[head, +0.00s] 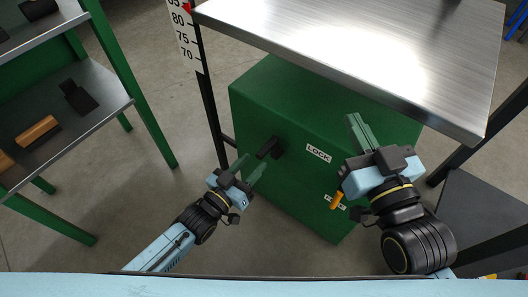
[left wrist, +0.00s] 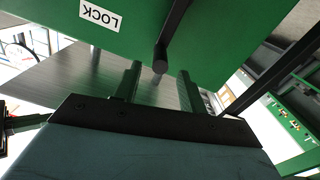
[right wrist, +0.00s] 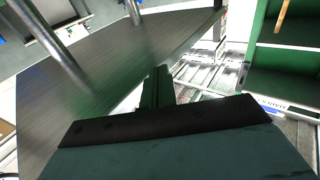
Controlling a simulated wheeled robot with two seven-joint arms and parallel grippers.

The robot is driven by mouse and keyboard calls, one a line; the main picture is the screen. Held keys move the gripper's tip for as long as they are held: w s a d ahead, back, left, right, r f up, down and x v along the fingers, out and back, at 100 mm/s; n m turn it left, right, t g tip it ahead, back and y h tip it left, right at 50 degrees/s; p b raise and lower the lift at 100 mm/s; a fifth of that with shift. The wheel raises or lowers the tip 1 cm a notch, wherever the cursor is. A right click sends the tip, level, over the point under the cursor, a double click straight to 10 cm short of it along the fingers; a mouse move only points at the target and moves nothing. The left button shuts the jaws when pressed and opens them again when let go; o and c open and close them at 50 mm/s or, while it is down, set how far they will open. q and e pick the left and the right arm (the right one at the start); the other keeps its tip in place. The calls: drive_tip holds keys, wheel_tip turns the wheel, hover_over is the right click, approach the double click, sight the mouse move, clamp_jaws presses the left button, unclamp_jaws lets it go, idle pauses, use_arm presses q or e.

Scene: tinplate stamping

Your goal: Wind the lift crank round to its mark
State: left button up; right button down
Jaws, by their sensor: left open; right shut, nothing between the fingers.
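The black lift crank (head: 268,148) sticks out of the front of a green cabinet (head: 300,105). My left gripper (head: 249,172) is open close to the crank's outer end. In the left wrist view the dark crank (left wrist: 173,30) points down, its round end at the gap between the open fingers (left wrist: 160,85). I cannot tell whether they touch it. My right gripper (head: 358,132) is shut and empty in front of the cabinet's right part. Its closed fingers show in the right wrist view (right wrist: 157,88). I cannot make out the crank's mark.
A steel tabletop (head: 370,50) overhangs the cabinet. A number scale (head: 186,35) with a red pointer (head: 187,7) stands at the left. An orange handle (head: 336,201) sits beside my right gripper, near a lower label. A LOCK label (head: 318,153) lies right of the crank. Green shelving (head: 140,100) stands at the left.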

sight(261, 155)
use_arm(q)
drive_tip(key=b+x, duration=0.1)
drive_tip(key=x, duration=0.3)
drive_tip(key=shift+w+d+b, duration=0.15)
drive_tip(key=shift+w+b, duration=0.1)
drive_tip(key=shift+b, duration=0.15)
drive_tip(key=shift+x, duration=0.8)
use_arm(e)
wheel_tip(261, 155, up, 7)
drive_tip(key=s+t+y, duration=0.1)
drive_tip(key=s+t, duration=0.1)
drive_tip(key=t, duration=0.3)
drive_tip(key=shift+s+a+f+y, duration=0.15)
drive_tip(key=shift+s+a+y, duration=0.05)
drive_tip(key=shift+y, duration=0.2)
use_arm(q)
clamp_jaws()
